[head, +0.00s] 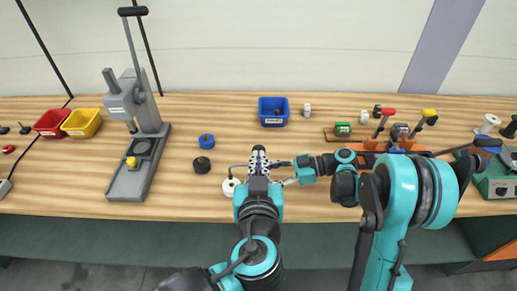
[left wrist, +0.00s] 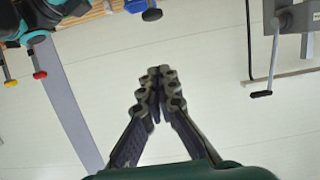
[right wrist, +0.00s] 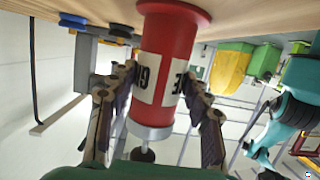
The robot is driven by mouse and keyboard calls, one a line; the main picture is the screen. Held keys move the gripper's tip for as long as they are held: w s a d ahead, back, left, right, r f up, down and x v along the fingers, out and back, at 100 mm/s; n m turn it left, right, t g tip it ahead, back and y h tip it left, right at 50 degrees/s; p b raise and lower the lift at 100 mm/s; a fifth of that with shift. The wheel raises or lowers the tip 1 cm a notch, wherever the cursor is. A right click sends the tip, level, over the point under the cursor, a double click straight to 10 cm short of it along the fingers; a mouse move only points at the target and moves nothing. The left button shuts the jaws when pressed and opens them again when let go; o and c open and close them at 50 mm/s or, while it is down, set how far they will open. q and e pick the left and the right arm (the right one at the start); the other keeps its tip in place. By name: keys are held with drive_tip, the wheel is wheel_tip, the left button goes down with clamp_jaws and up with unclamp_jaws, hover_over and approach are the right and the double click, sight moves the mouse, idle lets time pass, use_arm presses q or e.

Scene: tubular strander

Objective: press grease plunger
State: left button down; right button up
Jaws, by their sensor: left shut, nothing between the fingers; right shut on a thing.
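A red cylinder (right wrist: 168,62) with a white lettered label, a silver collar and a dark plunger knob (right wrist: 143,155) fills the middle of the right wrist view. My right gripper (right wrist: 158,88) is shut on its body, one finger on each side. In the head view my right gripper (head: 281,172) reaches in from the right, and my left gripper and arm hide the cylinder. My left gripper (head: 259,151) is shut and empty, close beside the right one. In the left wrist view its fingertips (left wrist: 159,72) touch against the pale wall behind; the plunger is not visible there.
A white round piece (head: 231,188) with a bent dark rod lies left of my left gripper. A blue bin (head: 273,112) stands behind. An orange tool rack (head: 395,143) is right.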

use_arm(q)
hover_over(259, 146)
drive_tip(key=f+v, duration=0.1)
drive_tip(key=v, duration=0.3)
wheel_tip(259, 146, down, 2)
drive_tip(key=f, duration=0.3)
drive_tip(key=shift+w+f, duration=0.1)
drive_tip(key=shift+w, duration=0.2)
drive_tip(key=shift+f, duration=0.65)
drive_tip(key=shift+f, duration=0.1)
drive_tip(key=shift+f, duration=1.35)
drive_tip(key=shift+a, duration=0.1)
